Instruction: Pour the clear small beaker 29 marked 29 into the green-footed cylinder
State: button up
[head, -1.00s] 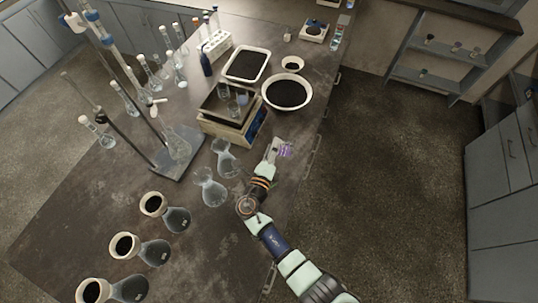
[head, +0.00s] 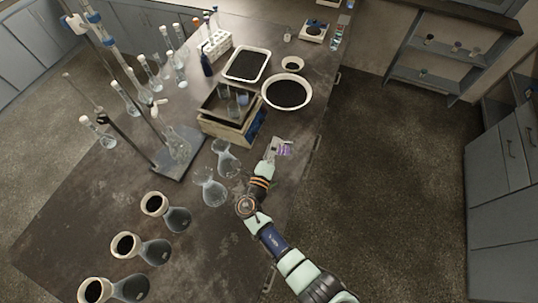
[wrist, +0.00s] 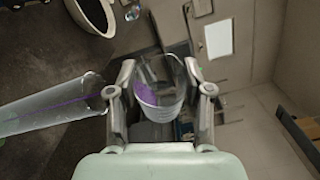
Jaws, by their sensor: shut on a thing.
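My gripper (wrist: 158,100) is shut on the clear small beaker (wrist: 160,92), one finger on each side of it. The beaker is tilted and holds purple liquid along its left side in the wrist view.
Two clear flasks (head: 211,188) stand left of my arm, and several dark-filled flasks (head: 178,219) stand nearer. The floor to the right is open.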

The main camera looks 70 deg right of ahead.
jog(key=shift+w+a+r+n+p, duration=0.1)
jog(key=shift+r+n+p, duration=0.35)
jog(key=shift+r+n, duration=0.05)
dwell(1.0)
jog(key=shift+w+n+h, duration=0.15)
jog(key=shift+n+h, duration=0.35)
jog(key=shift+n, duration=0.2)
dwell(1.6)
